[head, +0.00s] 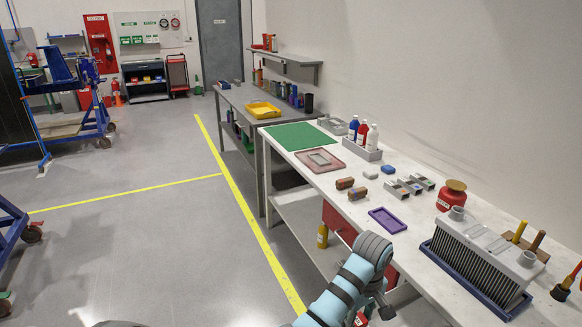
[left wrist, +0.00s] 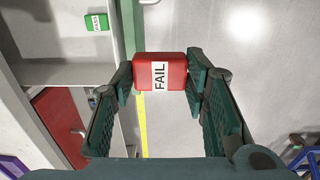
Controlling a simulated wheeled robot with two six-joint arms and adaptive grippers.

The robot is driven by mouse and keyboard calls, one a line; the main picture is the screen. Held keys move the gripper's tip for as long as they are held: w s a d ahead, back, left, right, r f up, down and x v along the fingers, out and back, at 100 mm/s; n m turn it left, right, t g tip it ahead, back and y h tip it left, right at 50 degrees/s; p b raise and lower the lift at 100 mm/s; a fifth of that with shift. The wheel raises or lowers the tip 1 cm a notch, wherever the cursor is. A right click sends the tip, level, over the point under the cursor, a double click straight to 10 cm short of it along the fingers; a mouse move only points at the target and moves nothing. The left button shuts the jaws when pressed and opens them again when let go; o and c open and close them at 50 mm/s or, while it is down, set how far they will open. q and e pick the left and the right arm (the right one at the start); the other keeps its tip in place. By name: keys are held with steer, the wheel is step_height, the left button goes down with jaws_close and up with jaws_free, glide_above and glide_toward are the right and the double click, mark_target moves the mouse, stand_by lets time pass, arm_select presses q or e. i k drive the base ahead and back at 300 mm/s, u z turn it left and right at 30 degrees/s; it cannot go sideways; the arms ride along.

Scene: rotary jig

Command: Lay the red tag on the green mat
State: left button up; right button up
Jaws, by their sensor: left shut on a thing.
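The red tag (left wrist: 146,72), a small red block with a white "FAIL" label, is pinched between the fingertips of my left gripper (left wrist: 161,78). In the head view, my left gripper (head: 373,311) is at the bottom, in front of the bench's near edge and mostly hidden by its own arm. A bit of red shows beside it, probably the tag. The green mat (head: 298,136) lies flat at the far left end of the white bench, well away from the gripper, and its surface looks bare. My right gripper is not in view.
On the white bench (head: 335,187) are a reddish tray (head: 320,160), a purple tray (head: 387,220), small blocks, bottles (head: 362,132) and a finned radiator (head: 478,255). A green labelled piece (left wrist: 96,22) shows in the left wrist view. The aisle floor left of the bench is clear.

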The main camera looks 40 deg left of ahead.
mark_target(301, 132)
steer(key=u, duration=2.35)
steer(key=i, duration=6.2)
steer(key=z, duration=3.35)
